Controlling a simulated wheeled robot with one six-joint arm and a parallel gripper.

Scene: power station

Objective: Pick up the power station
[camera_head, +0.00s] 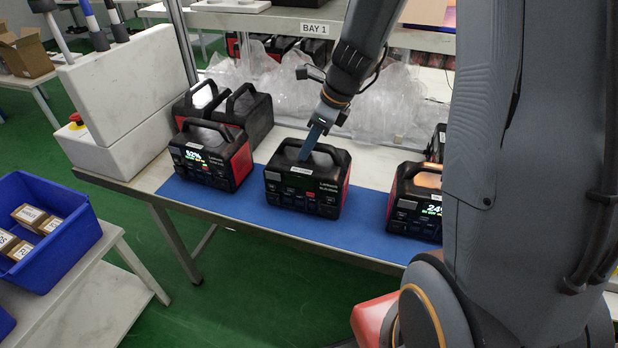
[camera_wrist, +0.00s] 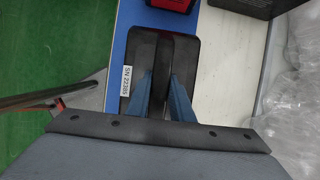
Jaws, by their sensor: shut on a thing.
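The black and red power station (camera_head: 300,192) in the middle of the blue mat (camera_head: 362,228) stands upright in the head view, its top handle towards my arm. No clear gap shows beneath it. My gripper (camera_head: 308,150) comes down from above onto the handle, and its blue fingers are shut on it. In the wrist view the power station's dark top (camera_wrist: 138,48) lies below my gripper (camera_wrist: 162,92), with a blue finger on each side of the handle and a serial label on the left. The fingers hide part of the handle.
Another power station (camera_head: 212,155) with a lit display stands left on the mat, and one (camera_head: 412,205) stands right. Dark units (camera_head: 258,115) stand behind at left. Clear plastic wrap (camera_head: 375,100) lies at the back. A white box (camera_head: 128,95) borders the table's left end.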

